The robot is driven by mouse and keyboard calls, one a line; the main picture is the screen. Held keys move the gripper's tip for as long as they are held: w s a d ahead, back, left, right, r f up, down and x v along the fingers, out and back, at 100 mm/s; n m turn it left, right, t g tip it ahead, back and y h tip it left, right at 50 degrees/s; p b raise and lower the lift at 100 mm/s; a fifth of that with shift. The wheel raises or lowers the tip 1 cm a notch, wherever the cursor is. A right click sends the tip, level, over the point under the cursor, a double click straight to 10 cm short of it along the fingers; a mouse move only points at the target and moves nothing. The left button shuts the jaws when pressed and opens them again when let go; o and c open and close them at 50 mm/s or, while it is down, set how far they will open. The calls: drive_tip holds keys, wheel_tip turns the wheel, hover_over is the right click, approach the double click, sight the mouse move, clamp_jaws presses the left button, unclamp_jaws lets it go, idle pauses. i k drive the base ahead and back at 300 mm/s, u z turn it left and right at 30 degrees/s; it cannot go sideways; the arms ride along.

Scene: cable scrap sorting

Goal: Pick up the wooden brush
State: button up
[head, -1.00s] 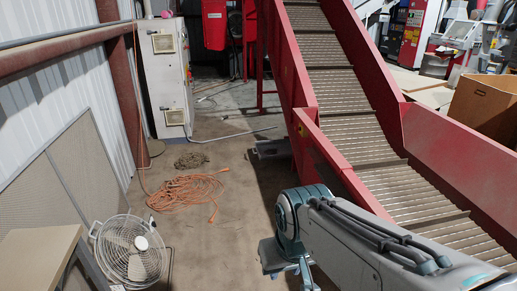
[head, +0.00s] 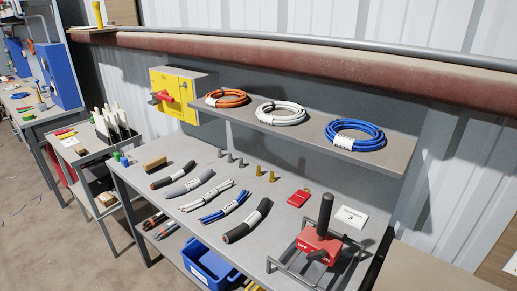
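A small brown, wood-coloured block (head: 155,163) lies at the far left end of the grey workbench (head: 262,218). It looks like the wooden brush, but it is too small to make out bristles. It lies just beyond a black cable bundle (head: 172,175). Nothing covers it. My gripper is not in the head view now, so its state does not show.
Several tagged cable bundles lie along the bench, with small metal pieces (head: 230,157) behind them. Cable coils (head: 354,134) sit on a shelf above. A blue bin (head: 210,265) is below; floor (head: 60,225) shows at left.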

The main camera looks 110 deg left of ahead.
sight(156, 163)
drive_tip(key=u, duration=5.2)
drive_tip(key=i, duration=2.9)
drive_tip(key=z, duration=1.05)
drive_tip(key=i, duration=0.6)
drive_tip(key=z, duration=0.55)
